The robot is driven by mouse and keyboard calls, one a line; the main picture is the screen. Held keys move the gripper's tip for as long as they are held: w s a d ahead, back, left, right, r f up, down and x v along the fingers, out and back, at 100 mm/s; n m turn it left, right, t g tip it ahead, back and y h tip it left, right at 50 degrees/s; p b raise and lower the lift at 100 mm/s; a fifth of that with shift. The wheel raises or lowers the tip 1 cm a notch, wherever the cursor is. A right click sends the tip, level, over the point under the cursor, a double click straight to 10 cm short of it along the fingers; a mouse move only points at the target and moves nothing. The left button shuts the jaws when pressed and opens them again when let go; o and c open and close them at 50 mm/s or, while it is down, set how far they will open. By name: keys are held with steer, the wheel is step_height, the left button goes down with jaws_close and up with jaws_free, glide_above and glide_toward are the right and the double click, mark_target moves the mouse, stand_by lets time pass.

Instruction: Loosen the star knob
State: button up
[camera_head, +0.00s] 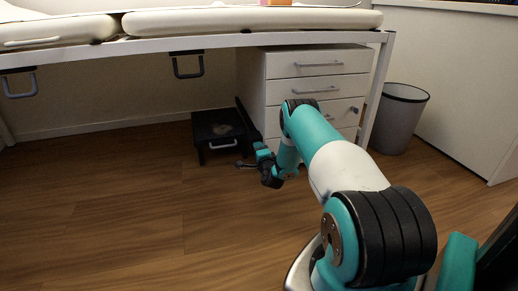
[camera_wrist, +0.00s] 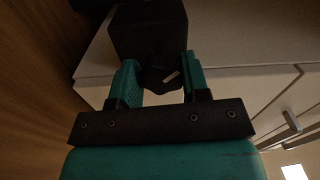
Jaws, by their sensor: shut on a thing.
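The star knob (camera_wrist: 162,77) is a small dark knob with a pale mark on its face, seen in the wrist view. It sits against the end of a dark block (camera_wrist: 148,32). My gripper (camera_wrist: 161,72) has its two teal fingers shut on the knob from both sides. In the head view my gripper (camera_head: 246,165) is low, close to the floor, in front of the black step stool (camera_head: 219,127) and left of the drawers. The knob is too small and dark to make out there.
A padded couch with a white frame (camera_head: 230,41) spans the back above the stool. A white drawer unit (camera_head: 318,69) stands behind my arm, with a grey waste bin (camera_head: 398,120) to its right. The wooden floor (camera_head: 120,210) at left is clear.

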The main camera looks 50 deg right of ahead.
steer(key=n+p, duration=0.3)
steer(key=n, duration=0.2)
steer(key=shift+s+n, duration=0.15)
steer(key=shift+n, duration=0.15)
steer(key=shift+d+n+p, duration=0.15)
steer(key=shift+n+p, duration=1.2)
steer(key=shift+n, duration=0.75)
steer(key=shift+f, duration=0.1)
steer(key=o, duration=0.9)
